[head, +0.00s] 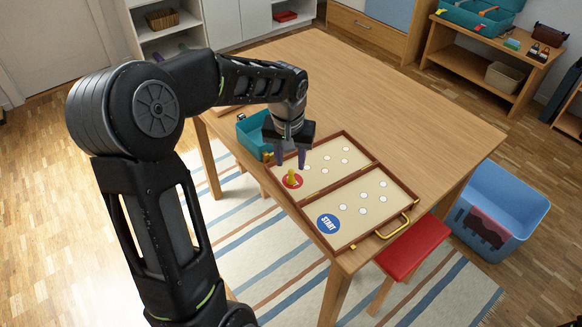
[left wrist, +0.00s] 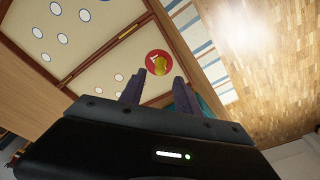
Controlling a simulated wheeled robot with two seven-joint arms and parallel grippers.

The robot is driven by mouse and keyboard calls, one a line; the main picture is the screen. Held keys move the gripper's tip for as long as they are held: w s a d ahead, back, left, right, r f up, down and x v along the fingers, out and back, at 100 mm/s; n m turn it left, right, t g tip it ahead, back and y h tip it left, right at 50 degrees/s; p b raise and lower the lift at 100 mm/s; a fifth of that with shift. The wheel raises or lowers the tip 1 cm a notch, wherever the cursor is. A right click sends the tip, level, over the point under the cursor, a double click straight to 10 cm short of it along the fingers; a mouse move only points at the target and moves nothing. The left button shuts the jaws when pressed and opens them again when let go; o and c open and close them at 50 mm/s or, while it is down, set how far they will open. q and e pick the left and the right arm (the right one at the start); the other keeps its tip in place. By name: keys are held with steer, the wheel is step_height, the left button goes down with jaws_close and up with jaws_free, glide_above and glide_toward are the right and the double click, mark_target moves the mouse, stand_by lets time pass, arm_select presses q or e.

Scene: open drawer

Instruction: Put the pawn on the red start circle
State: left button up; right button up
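The yellow pawn (head: 291,175) stands on the red circle (head: 298,184) at the left end of the game board. It looks upright. In the left wrist view the pawn (left wrist: 160,67) shows within the red circle (left wrist: 152,57), just beyond my fingertips. My left gripper (head: 288,162) is open above and beside the pawn, its two dark fingers apart with nothing visible held between them. It also shows in the left wrist view (left wrist: 160,84). My right gripper is in neither view.
The folding board (head: 345,238) has a blue START circle (head: 328,223), several white spots and a brass handle (head: 393,228). A teal bin (head: 250,135) sits behind my gripper. The wooden table (head: 400,110) is clear beyond. A red stool (head: 414,248) and blue tub (head: 505,190) stand on the floor.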

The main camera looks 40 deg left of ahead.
arm_select(q)
step_height(320, 180, up, 7)
steer(key=s, duration=0.1)
steer(key=shift+d, duration=0.2)
steer(key=shift+f, duration=0.2)
stand_by(0.3)
